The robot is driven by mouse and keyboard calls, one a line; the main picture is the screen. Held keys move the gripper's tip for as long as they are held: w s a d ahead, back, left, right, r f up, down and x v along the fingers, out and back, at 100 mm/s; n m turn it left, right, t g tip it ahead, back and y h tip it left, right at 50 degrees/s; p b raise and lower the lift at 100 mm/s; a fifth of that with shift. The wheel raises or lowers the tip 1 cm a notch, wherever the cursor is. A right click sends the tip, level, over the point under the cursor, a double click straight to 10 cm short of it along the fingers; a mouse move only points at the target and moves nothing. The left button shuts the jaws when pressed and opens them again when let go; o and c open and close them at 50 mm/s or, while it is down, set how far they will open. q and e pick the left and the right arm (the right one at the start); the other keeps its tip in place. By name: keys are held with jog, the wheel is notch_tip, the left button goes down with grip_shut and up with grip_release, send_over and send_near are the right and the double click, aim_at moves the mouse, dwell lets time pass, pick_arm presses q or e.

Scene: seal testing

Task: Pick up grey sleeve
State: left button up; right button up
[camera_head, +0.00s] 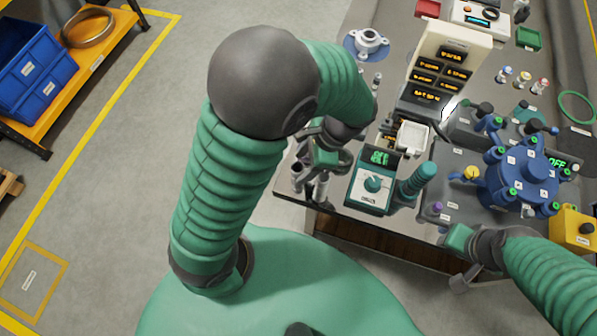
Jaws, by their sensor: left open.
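My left arm comes in from the left and bends over the left edge of the metal bench (290,192). My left gripper (322,165) is open at that edge, and its fingers are partly hidden by my wrist. Small dark and silver cylindrical parts (320,188) show just below it; I cannot tell whether one of them is the grey sleeve. A pale grey flanged part (369,40) stands on a blue disc at the bench's back left, apart from the gripper. My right gripper (462,240) is low over the front edge; its opening is not clear.
A teal box with a green display (371,187) and a teal ribbed cylinder (418,178) stand right of my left gripper. A blue round fixture (528,172) fills the right. A beige display panel (445,65) stands behind.

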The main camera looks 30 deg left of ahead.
aim_at(293, 172)
pick_arm(q)
jog(key=x, duration=0.3)
jog(key=b+x, duration=0.1)
jog(key=x, duration=0.2)
jog(key=shift+w+a+f, duration=0.15)
jog(key=shift+a+f, duration=0.1)
jog(key=shift+a, duration=0.05)
grip_shut()
jog(key=shift+r, duration=0.1)
